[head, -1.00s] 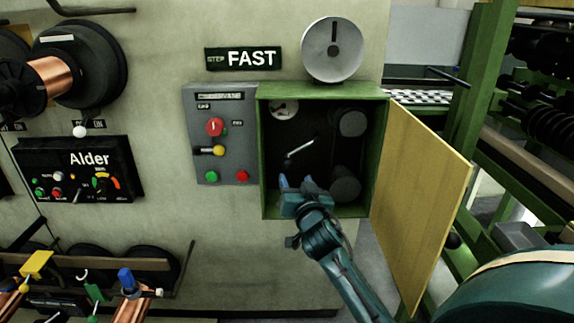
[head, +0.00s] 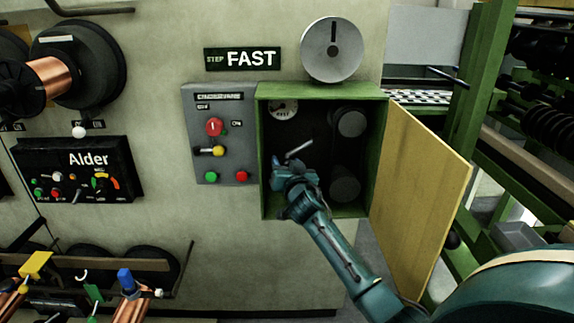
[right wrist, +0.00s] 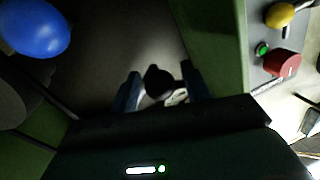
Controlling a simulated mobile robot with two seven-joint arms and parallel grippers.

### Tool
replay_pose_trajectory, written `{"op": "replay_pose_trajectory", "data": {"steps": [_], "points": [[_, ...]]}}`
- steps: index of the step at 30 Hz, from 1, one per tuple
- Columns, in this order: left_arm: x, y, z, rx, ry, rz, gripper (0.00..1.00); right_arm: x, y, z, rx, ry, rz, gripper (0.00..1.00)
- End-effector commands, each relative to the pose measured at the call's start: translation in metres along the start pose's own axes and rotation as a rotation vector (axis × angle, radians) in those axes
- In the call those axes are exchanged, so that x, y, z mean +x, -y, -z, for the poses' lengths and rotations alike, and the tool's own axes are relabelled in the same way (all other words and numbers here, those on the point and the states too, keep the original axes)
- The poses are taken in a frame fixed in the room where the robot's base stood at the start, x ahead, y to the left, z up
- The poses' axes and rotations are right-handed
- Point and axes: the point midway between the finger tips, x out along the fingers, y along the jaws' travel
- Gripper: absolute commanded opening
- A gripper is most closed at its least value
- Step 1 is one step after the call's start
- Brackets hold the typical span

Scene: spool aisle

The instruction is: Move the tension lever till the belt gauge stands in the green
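The open green belt box (head: 325,90) is on the wall in the head view. Its round white belt gauge (head: 283,110) sits at the upper left inside; the needle and green band are too small to read. The pale tension lever (head: 299,147) slants up to the right, its lower end hidden by my right gripper (head: 288,168). In the right wrist view the gripper (right wrist: 163,90) has its fingers apart, with a dark round knob (right wrist: 157,80) between them and visible gaps at the sides. I cannot tell whether it touches. My left gripper is out of view.
A grey control panel (head: 222,132) with knobs and buttons is just left of the box. The yellow door (head: 425,190) hangs open on the right. Two dark rollers (head: 346,185) fill the box's right side. A blue ball (right wrist: 35,25) shows in the right wrist view.

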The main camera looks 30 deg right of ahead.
Motion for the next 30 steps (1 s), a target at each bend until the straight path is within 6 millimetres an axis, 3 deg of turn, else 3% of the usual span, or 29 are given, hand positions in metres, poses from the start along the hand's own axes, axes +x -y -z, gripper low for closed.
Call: {"op": "replay_pose_trajectory", "data": {"steps": [17,30], "points": [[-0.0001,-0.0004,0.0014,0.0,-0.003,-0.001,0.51,-0.0004,0.0001,-0.0004,0.001,0.001,0.0,0.0],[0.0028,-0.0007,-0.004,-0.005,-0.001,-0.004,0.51,0.0001,0.0039,0.0014,0.053,-0.009,0.003,0.0]]}}
